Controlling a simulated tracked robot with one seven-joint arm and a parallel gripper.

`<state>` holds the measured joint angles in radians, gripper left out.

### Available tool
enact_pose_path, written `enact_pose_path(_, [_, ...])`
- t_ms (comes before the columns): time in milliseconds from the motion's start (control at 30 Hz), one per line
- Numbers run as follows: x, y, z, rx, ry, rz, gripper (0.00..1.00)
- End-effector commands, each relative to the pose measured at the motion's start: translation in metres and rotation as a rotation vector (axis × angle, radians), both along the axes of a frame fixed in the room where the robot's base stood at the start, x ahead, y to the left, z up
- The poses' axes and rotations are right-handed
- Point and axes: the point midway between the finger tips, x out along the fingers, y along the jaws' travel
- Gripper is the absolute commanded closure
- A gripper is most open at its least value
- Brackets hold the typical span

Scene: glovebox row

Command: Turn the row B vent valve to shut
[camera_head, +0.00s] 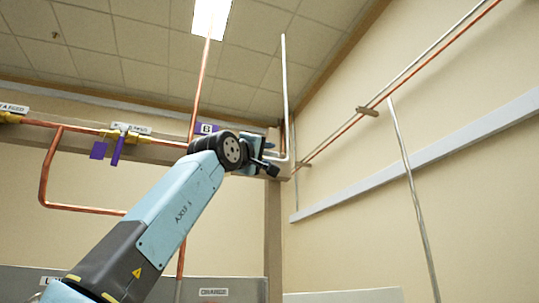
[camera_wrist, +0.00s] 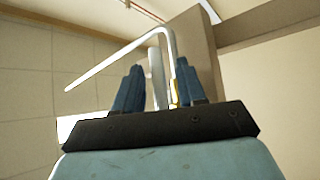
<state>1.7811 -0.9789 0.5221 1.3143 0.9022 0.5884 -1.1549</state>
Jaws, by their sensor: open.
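My gripper (camera_head: 262,160) is raised near the right end of the pipe rail, by the corner post. In the wrist view my gripper (camera_wrist: 158,72) has its two dark blue fingers apart. A pale upright piece (camera_wrist: 157,80) shows between them, with a small yellow part (camera_wrist: 173,92) close to the right finger. I cannot tell whether either is touched. A purple sign marked B (camera_head: 207,129) is just left of my wrist. No vent label is readable, and my wrist hides part of the rail, so the vent valve and its handle position are unclear.
A bent silver pipe (camera_head: 286,100) rises beside my gripper; it also crosses the wrist view (camera_wrist: 112,62). A valve with a purple handle (camera_head: 118,148) sits left on the rail. Copper pipe (camera_head: 202,75) rises behind my arm. The post (camera_head: 273,230) stands below my gripper.

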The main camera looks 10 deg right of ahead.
Motion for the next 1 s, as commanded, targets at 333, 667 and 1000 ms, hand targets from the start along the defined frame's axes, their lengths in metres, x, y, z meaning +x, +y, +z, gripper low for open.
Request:
enact_pose_path(333, [0.0116, -0.0096, 0.0062, -0.001, 0.001, -0.002, 0.60])
enact_pose_path(667, [0.0115, -0.0097, 0.0062, 0.000, 0.001, -0.001, 0.70])
enact_pose_path(1000, [0.0119, -0.0098, 0.0060, 0.000, 0.001, -0.001, 1.00])
